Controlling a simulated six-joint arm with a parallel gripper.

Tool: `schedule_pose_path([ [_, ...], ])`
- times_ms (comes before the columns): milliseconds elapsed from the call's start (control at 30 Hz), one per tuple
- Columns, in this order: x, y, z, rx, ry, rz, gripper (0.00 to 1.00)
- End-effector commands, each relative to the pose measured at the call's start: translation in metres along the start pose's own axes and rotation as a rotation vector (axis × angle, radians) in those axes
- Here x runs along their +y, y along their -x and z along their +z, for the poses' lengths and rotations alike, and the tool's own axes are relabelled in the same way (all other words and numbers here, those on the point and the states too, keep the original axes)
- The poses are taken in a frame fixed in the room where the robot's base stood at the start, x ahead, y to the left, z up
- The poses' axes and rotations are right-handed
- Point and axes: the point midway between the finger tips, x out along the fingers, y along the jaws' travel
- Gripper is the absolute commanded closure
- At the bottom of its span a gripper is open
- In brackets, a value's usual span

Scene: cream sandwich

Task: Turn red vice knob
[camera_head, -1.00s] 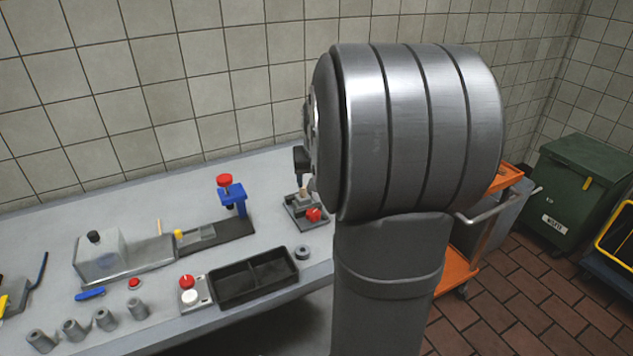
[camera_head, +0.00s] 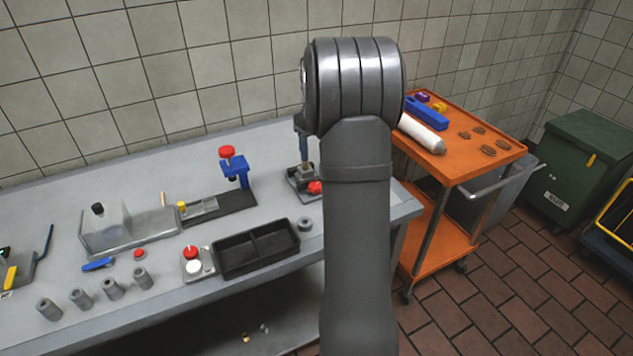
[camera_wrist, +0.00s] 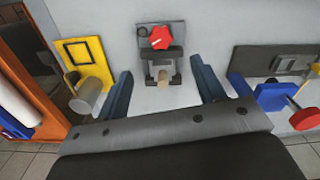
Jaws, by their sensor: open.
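The red vice knob (camera_wrist: 161,38) sits on the front of a small grey vice (camera_wrist: 176,52) in the wrist view. In the head view the same knob (camera_head: 315,187) shows at the right end of the grey bench, partly beside my arm. A small tan piece (camera_wrist: 163,76) stands at the vice. My gripper (camera_wrist: 161,70) is open and empty, its two dark blue fingers on either side of the vice, apart from the knob. In the head view my gripper (camera_head: 303,126) hangs above the vice, mostly hidden by my wrist.
A blue clamp (camera_head: 235,169) with a red top stands left of the vice. A black two-part tray (camera_head: 214,262) and a grey ring (camera_head: 305,224) lie in front. A yellow fixture (camera_wrist: 96,52) is near the left finger in the wrist view. An orange cart (camera_head: 481,165) stands at right.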

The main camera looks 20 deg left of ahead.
Motion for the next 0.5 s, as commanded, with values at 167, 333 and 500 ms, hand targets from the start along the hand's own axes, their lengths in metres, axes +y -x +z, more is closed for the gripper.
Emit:
schedule_pose_path([
  [167, -0.001, -0.041, 0.001, -0.003, -0.001, -0.002, 0.37],
  [333, 0.000, -0.077, 0.001, -0.002, -0.001, -0.002, 0.37],
  [500, 0.000, -0.105, 0.000, -0.001, -0.001, -0.001, 0.37],
])
